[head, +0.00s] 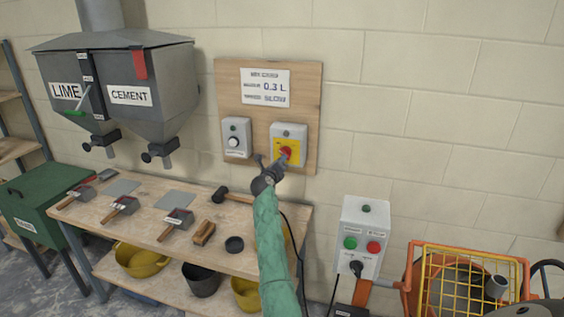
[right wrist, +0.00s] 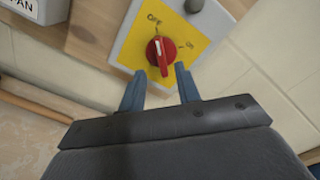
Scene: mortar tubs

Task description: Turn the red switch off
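The red switch (head: 286,153) is a rotary knob on a yellow plate in a grey box on the wooden wall board. In the right wrist view the red switch (right wrist: 161,52) shows OFF printed above it and ON to its upper right. Its white stripe runs nearly upright, roughly in line with the OFF mark. My right gripper (head: 275,169) is right by the switch, and its arm partly covers the bench. In the right wrist view my right gripper (right wrist: 158,72) is open, its two blue fingers apart, with the knob between and just beyond the tips. Contact cannot be told. My left gripper is not seen.
A second grey switch box (head: 236,138) is left of the red switch. A control box with green and red buttons (head: 363,237) stands lower right, beside an orange-framed mixer (head: 412,267). The workbench (head: 145,222) below holds tools. Hoppers (head: 120,85) hang at left.

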